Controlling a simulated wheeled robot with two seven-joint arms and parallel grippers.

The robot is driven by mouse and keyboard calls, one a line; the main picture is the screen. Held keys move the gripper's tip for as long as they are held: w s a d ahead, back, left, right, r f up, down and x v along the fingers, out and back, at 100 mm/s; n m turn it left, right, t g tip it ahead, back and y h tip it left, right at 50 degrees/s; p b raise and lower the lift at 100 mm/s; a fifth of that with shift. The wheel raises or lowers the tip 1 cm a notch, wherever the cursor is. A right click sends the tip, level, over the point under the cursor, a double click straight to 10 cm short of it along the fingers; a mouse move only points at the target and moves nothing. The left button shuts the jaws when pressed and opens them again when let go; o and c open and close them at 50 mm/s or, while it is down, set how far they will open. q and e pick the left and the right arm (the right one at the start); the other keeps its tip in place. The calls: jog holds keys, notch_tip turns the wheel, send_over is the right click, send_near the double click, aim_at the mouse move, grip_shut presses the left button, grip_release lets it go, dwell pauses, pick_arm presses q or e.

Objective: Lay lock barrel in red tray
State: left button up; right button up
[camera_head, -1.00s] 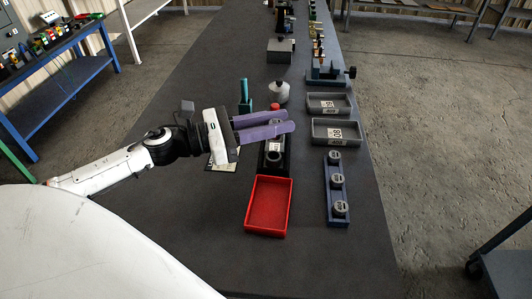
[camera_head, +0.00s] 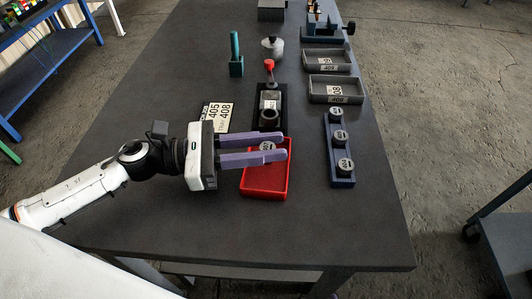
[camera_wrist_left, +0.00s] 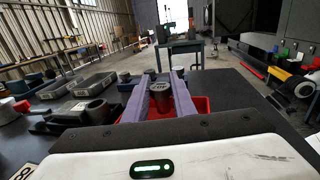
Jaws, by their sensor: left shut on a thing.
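The lock barrel (camera_head: 267,146), a small grey cylinder with a labelled top, is held between the purple fingers of my left gripper (camera_head: 284,147). In the left wrist view the barrel (camera_wrist_left: 159,88) stands upright between the two fingers. The red tray (camera_head: 262,194) lies on the table beneath the fingers, which cover its far part. The tray (camera_wrist_left: 202,104) also shows behind the fingers in the left wrist view. The barrel is over the tray's far part; its lower end is hidden. My right gripper is not in view.
A black fixture (camera_head: 267,118) with a red-knobbed lever stands just beyond the tray. A blue rack (camera_head: 343,181) with three barrels is to the right. Two grey trays (camera_head: 337,98) (camera_head: 328,68) lie beyond it. A number card (camera_head: 216,116) lies left of the fixture. The near table is clear.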

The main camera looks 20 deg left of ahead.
pick_arm(q)
jog(key=shift+f, duration=1.15)
jog(key=shift+f, duration=0.15)
jog(key=o, duration=0.6)
jog(key=shift+f+b, duration=0.1)
jog(key=shift+b, duration=0.2)
jog(key=o, duration=0.5)
jog(key=shift+c, duration=0.2)
